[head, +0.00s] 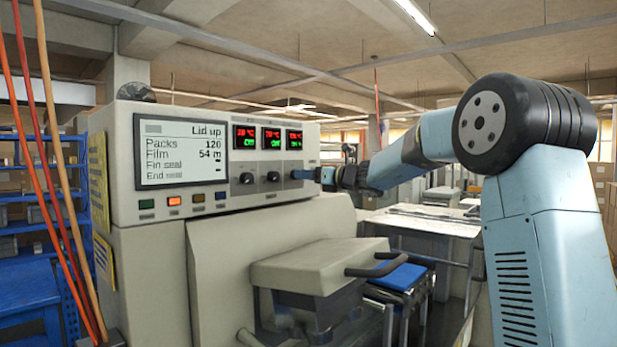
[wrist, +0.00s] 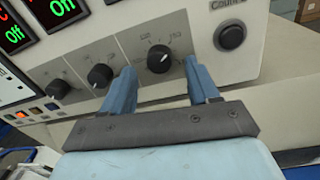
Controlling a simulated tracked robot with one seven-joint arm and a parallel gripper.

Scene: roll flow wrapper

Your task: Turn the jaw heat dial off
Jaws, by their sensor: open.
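Three black dials sit in a row on the machine's front panel; their name labels are too small to read, so I cannot tell by label which is the jaw heat dial. The right dial (wrist: 159,58) has a numbered scale, and its white mark appears turned up and right. The middle dial (wrist: 100,75) and left dial (wrist: 48,89) have marks toward the lower left. My gripper (wrist: 160,66) is open, its fingers either side of the right dial; contact cannot be told. In the head view my gripper (head: 318,175) reaches the panel and hides the right dial.
Temperature displays (head: 268,137) with green lower lines sit above the dials. The status screen (head: 181,150) reads Lid up. A round black button (wrist: 231,36) lies right of my gripper. Coloured buttons (head: 174,201) line the panel's lower left. A jaw housing (head: 310,262) juts out below.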

